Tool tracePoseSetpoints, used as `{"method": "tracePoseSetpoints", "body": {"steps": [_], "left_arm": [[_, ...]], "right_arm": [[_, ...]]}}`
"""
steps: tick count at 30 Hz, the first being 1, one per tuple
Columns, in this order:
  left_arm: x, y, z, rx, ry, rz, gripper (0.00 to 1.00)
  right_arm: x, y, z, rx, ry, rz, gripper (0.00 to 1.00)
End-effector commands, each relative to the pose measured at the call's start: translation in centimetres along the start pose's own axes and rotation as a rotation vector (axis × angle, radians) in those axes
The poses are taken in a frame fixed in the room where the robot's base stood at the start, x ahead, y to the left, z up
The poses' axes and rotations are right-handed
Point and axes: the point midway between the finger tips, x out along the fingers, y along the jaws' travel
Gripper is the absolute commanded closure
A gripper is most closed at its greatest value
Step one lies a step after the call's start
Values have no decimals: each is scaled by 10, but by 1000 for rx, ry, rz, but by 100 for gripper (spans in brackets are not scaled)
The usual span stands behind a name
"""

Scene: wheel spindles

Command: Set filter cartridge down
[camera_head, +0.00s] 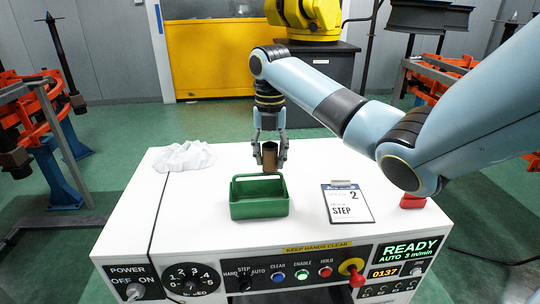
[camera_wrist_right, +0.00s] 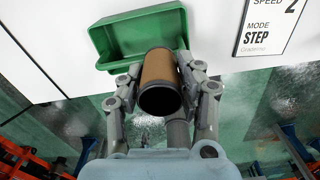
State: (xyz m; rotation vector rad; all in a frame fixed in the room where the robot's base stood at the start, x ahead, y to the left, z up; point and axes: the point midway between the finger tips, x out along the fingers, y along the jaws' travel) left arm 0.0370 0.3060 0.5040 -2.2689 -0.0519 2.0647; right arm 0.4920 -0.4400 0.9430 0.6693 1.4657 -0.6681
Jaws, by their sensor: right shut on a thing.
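My right gripper (camera_head: 270,150) is shut on the filter cartridge (camera_head: 269,157), a brown cylinder with dark ends. It holds the cartridge above the white cabinet top, just behind the green tray (camera_head: 259,209) in the head view. In the right wrist view, the cartridge (camera_wrist_right: 160,78) sits between the two fingers of the gripper (camera_wrist_right: 162,85), its dark open end facing the camera. The green tray (camera_wrist_right: 112,50) lies beyond it there, partly hidden by the cartridge. Whether the cartridge touches the surface cannot be told. My left gripper is not in view.
A clipboard card (camera_head: 347,203) reading "2 STEP" lies right of the tray. A crumpled white cloth (camera_head: 184,157) lies at the back left. A red object (camera_head: 412,201) is at the right edge, by my arm. The white top (camera_head: 180,215) is clear left of the tray.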

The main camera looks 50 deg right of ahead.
Motion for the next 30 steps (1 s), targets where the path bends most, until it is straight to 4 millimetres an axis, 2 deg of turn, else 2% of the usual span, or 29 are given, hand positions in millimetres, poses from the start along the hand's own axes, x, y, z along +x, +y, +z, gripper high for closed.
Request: {"method": "tracePoseSetpoints", "body": {"steps": [14,15,20,30], "left_arm": [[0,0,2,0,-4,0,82],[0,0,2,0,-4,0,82],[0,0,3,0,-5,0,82],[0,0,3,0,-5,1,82]], "right_arm": [[8,0,0,0,0,0,96],[8,0,0,0,0,1,64],[8,0,0,0,0,1,43],[4,0,0,-1,-1,1,42]]}}
